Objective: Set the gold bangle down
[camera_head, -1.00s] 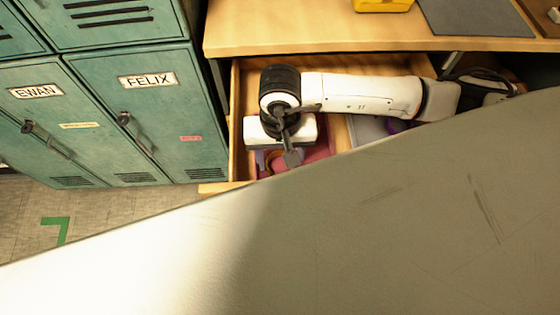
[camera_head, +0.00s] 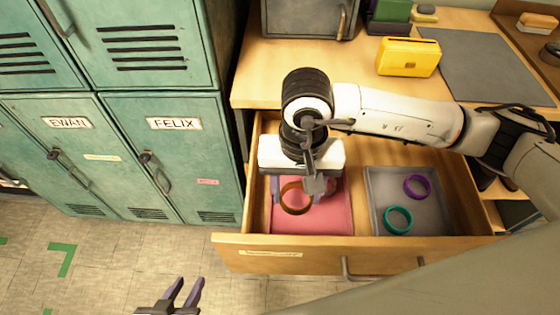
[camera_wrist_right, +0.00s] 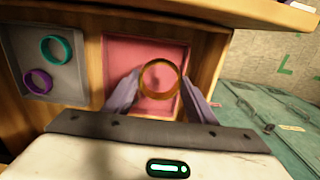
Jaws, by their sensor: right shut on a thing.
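The gold bangle (camera_head: 287,208) is in my right gripper (camera_head: 304,192), over the pink-lined left compartment (camera_head: 312,223) of the open drawer. The right wrist view shows the bangle (camera_wrist_right: 144,82) between the two fingertips of the shut gripper (camera_wrist_right: 160,80), with the pink lining behind it. I cannot tell for sure whether the bangle touches the lining. My left gripper (camera_head: 189,285) is at the bottom edge of the head view, low over the floor, with its fingers apart and nothing between them.
The drawer's grey right compartment (camera_head: 376,212) holds a purple bangle (camera_head: 417,187) and a teal bangle (camera_head: 398,220). The drawer front (camera_head: 300,256) stands out below the wooden desk top (camera_head: 262,75). Green lockers (camera_head: 190,185) stand close on the left. A yellow box (camera_head: 408,57) sits on the desk.

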